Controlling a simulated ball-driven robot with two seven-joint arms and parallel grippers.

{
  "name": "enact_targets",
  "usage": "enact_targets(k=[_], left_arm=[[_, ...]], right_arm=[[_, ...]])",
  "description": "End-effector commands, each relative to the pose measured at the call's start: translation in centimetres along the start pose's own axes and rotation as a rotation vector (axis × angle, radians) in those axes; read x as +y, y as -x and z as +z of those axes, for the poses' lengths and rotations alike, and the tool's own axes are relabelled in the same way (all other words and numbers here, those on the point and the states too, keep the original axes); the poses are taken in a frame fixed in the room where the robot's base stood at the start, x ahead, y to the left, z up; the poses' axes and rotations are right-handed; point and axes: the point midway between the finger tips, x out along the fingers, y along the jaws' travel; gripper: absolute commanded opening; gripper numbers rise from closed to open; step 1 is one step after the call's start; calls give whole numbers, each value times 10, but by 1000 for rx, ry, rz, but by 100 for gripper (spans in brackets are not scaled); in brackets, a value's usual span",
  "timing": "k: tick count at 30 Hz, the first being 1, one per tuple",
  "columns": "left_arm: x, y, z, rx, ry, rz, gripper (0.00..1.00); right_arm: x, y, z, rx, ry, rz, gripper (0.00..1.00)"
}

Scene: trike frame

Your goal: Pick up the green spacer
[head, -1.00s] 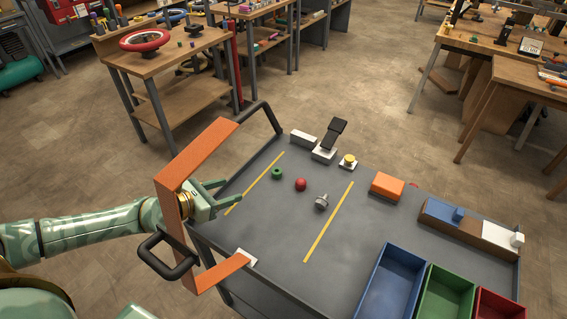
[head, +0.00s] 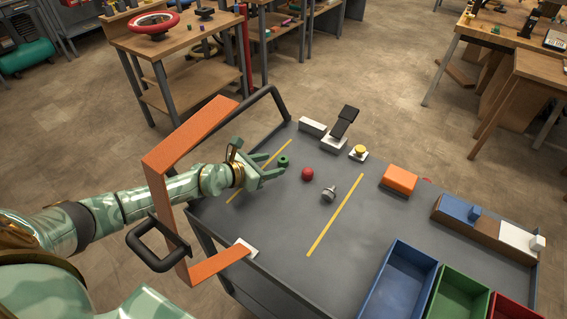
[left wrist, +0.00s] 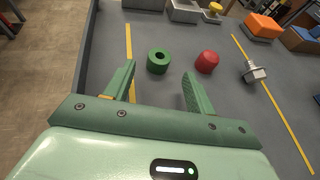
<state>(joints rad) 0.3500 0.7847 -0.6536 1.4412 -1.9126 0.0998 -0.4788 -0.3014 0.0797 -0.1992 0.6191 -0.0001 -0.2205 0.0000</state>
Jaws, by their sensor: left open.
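The green spacer (head: 283,161) is a short ring with a hole, standing on the grey table top (head: 290,225) near the left yellow line. It also shows in the left wrist view (left wrist: 158,61), just beyond my fingertips and roughly between their lines. My left gripper (head: 273,168) is open and empty; its arm passes through the orange frame. It shows in the left wrist view too (left wrist: 158,80), with its fingers apart on either side of empty space. In the head view the fingertips look very close to the spacer. My right gripper is not in view.
A red ball-like piece (head: 307,174) and a metal bolt (head: 328,194) lie right of the spacer. The orange frame (head: 183,143) surrounds my left arm. An orange block (head: 399,178) and blue (head: 393,290), green and red bins are farther right.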

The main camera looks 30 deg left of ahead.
Motion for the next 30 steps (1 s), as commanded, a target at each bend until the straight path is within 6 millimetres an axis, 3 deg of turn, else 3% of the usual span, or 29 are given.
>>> enact_targets(k=[6, 14, 20, 30], left_arm=[[2, -36, 0, 0, 3, -1, 55], [2, -39, 3, 0, 2, 0, 55], [2, -39, 3, 0, 1, 0, 5], [2, -36, 10, -2, 1, 0, 4]], right_arm=[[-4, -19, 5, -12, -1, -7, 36], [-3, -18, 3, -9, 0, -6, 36], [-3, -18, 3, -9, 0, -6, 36], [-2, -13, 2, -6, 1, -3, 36]])
